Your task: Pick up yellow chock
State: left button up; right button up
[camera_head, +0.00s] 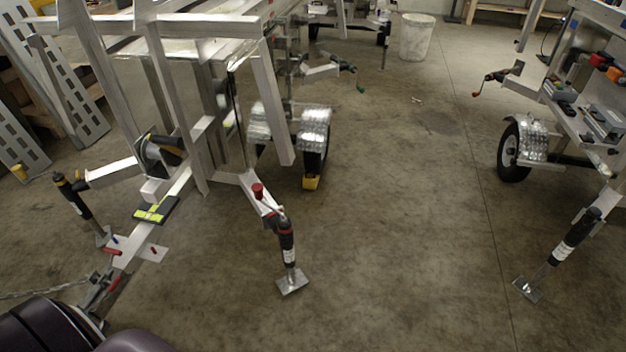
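A yellow chock (311,183) sits on the floor against the near side of a wheel of the left trailer (200,125). The wheel is under a shiny tread-plate fender (315,125). The chock is small in the picture and its top is close to the tyre. A second small yellow object (20,172) shows at the far left; I cannot tell what it is. Neither of my grippers is in view.
A jack leg (287,245) with a foot plate stands in front of the chock. The left trailer's hitch (115,265) and chain are at lower left. Another trailer (590,120) stands at right, with a jack (570,240). A white bin (416,38) is behind. The middle floor is open.

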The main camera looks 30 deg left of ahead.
aim_at(310, 181)
jog(key=u, duration=0.25)
jog(key=i+u, duration=0.2)
jog(key=u, duration=0.2)
jog(key=i+l+u, duration=0.15)
jog(key=u, duration=0.3)
jog(key=i+l+u, duration=0.2)
jog(key=u, duration=0.2)
jog(key=i, duration=0.05)
